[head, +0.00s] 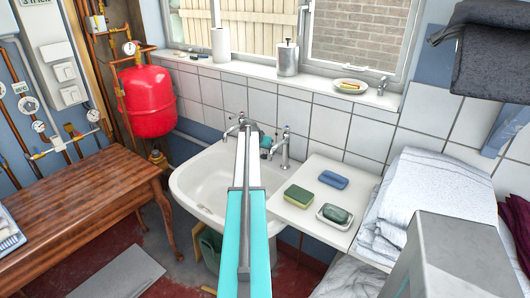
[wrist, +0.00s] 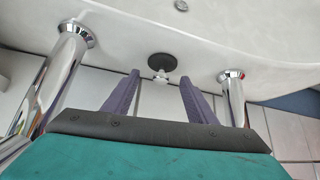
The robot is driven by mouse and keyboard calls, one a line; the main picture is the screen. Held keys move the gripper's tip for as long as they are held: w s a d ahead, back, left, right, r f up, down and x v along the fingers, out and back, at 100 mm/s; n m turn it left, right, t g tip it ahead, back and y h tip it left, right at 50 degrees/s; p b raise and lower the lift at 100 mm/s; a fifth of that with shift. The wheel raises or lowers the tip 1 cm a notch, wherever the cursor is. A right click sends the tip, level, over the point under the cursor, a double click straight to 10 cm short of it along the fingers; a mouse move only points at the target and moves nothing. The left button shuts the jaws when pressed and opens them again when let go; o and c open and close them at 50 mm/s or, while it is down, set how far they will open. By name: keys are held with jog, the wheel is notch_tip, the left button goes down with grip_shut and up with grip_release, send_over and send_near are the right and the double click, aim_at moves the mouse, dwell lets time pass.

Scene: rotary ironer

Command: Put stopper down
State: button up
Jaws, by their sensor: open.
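The stopper (wrist: 162,61) is a dark round disc with a small pale knob. In the wrist view it rests against the white sink surface between the two chrome taps. My gripper (wrist: 159,77) is open, its two purple fingers apart on either side below the disc. The knob lies between the fingertips, with a visible gap to each finger. Nothing is held. The white sink (head: 196,185) stands under the window in the head view. My arm reaches over it and hides the stopper and fingers there.
A chrome tap (wrist: 66,55) stands left of my fingers and another tap (wrist: 233,95) right, both close. A shelf (head: 300,207) right of the sink holds a sponge (head: 299,196), a blue bar (head: 333,179) and a soap dish (head: 334,217). A wooden table (head: 80,205) stands left.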

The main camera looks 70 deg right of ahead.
jog(key=b+v, duration=0.2)
jog(key=v, duration=0.9)
jog(key=shift+f, duration=0.1)
dwell(0.5)
